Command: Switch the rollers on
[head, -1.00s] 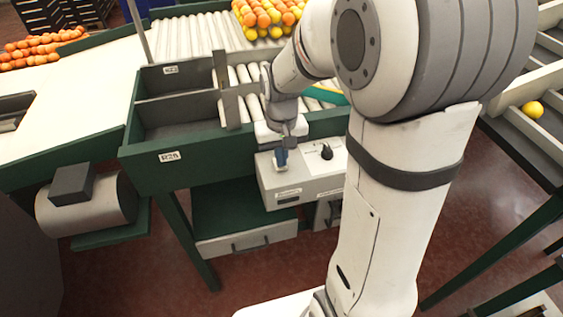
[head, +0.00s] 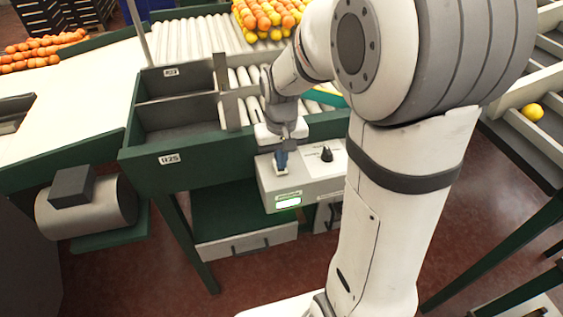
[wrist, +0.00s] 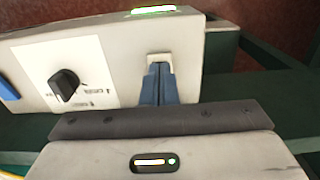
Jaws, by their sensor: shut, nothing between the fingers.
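The rollers (head: 190,38) lie in the conveyor bed at the back, with more behind my gripper. A pale control box (head: 318,188) is fixed to the front of the green frame. It carries a black rotary knob (head: 326,154), also in the wrist view (wrist: 64,84), and a lamp (head: 288,203) that glows green-white, seen at the top of the wrist view (wrist: 154,10). My gripper (head: 281,164) is shut and empty, its blue fingers pointing down at the box's left part. In the wrist view its fingertips (wrist: 159,66) are at a small pale fitting, whose details they hide.
Oranges and yellow fruit (head: 268,16) are heaped on the rollers at the back. An empty green-walled bin (head: 180,133) is left of my gripper. A motor drum (head: 88,207) sticks out at lower left. My arm hides much of the right side.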

